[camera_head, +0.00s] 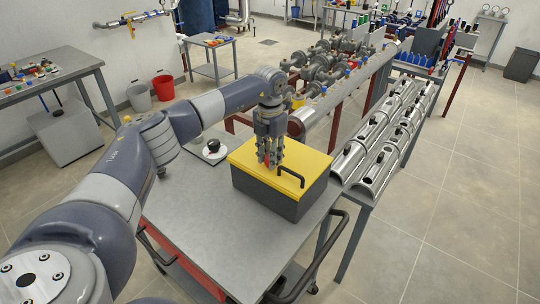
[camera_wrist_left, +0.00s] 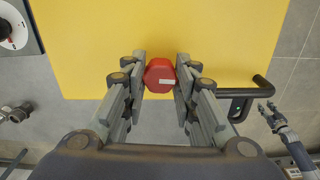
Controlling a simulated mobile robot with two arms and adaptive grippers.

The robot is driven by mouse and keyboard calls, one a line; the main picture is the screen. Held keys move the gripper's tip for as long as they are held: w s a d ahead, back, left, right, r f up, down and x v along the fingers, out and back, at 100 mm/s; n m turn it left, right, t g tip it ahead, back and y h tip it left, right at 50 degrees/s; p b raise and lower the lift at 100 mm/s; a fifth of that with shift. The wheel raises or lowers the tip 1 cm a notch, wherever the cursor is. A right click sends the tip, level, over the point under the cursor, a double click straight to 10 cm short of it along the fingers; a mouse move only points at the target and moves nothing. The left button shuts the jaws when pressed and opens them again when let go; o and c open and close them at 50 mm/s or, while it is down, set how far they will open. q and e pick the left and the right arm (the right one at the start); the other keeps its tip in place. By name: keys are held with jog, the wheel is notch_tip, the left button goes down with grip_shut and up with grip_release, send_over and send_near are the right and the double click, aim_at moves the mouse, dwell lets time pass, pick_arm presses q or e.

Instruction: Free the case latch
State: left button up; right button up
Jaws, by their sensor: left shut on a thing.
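The case (camera_head: 275,197) has a dark grey body and a yellow lid (camera_head: 312,163). It stands on the grey top of a cart. My left gripper (camera_head: 268,160) points down at the lid, and its fingers are shut on the red latch.
A black handle (camera_head: 291,177) stands beside the latch, close to my left fingers. A plate with a black knob (camera_head: 213,146) lies left of the case. Metal half-shells (camera_head: 384,160) lie on a table to the right. The cart's near top (camera_head: 205,215) is clear.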

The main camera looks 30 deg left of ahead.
pick_arm(q)
jog(key=shift+w+r+n, duration=0.1)
jog(key=shift+n, duration=0.5)
jog(key=o, duration=1.1)
jog(key=shift+r, duration=3.95)
jog(key=shift+f, duration=0.1)
